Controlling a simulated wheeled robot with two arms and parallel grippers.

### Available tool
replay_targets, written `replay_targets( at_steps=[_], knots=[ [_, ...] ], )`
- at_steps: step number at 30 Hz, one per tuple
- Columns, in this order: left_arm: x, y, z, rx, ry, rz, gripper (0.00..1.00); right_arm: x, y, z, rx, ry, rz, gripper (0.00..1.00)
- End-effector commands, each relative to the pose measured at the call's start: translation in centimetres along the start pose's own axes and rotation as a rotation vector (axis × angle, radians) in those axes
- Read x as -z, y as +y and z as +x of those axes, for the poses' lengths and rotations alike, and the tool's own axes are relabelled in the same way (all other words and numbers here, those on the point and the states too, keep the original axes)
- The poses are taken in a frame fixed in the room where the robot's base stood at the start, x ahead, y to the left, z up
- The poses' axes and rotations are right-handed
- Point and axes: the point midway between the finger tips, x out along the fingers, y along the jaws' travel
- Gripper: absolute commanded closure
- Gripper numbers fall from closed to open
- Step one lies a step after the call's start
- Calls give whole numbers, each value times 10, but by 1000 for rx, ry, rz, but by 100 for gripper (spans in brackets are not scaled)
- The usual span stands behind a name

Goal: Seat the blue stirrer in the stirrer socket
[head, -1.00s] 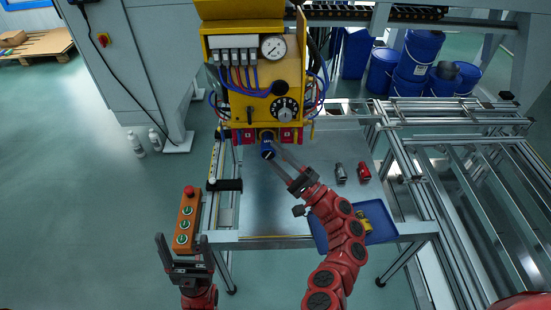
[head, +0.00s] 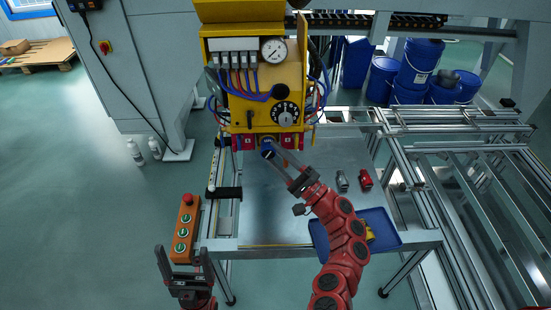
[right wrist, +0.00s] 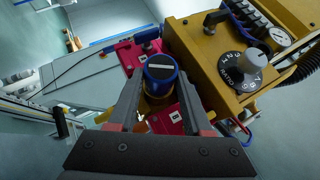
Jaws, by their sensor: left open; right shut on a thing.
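The blue stirrer (head: 266,146) is at the lower front of the yellow panel unit, between red blocks. The right wrist view shows its blue body and black top with a white line (right wrist: 160,68). A brass-coloured round part (right wrist: 157,100), apparently the stirrer socket, shows just behind and below it. I cannot tell how far in the stirrer sits. My right gripper (head: 273,155) is shut on the stirrer, a finger on each side in the right wrist view (right wrist: 158,108). My left gripper (head: 182,262) is open and empty, below the orange button box.
The yellow panel (head: 250,95) carries a gauge, dial and hoses. A grey fitting (head: 342,181) and a red fitting (head: 365,180) stand on the metal table. A blue tray (head: 395,239) with a yellow item is at the table's front right. An orange button box (head: 184,229) is at the left.

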Motion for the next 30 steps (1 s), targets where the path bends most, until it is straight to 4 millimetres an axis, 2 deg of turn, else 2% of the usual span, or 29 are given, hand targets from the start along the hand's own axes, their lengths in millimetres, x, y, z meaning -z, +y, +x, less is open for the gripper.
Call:
replay_targets(
  at_steps=[6, 7, 12, 13, 23, 26, 30],
  knots=[
    [-1, 0, -6, 0, 0, 0, 16, 4, 1, 2, 0, 1, -1, 100],
    [-1, 0, -6, 0, 0, 0, 16, 5, 0, 3, 0, 2, -1, 49],
    [-1, 0, -5, 0, 0, 0, 16, 4, 0, 3, 0, 2, 0, 18],
    [-1, 0, -5, 0, 0, 0, 16, 4, 0, 3, 0, 2, 0, 15],
    [-1, 0, -6, 0, 0, 0, 16, 4, 1, 0, 0, 2, -1, 15],
    [-2, 0, -10, 0, 0, 0, 16, 6, 1, -11, 2, 4, -2, 15],
    [-4, 1, -20, 0, 0, 0, 16, 7, 3, -41, 2, 8, -2, 15]
  ],
)
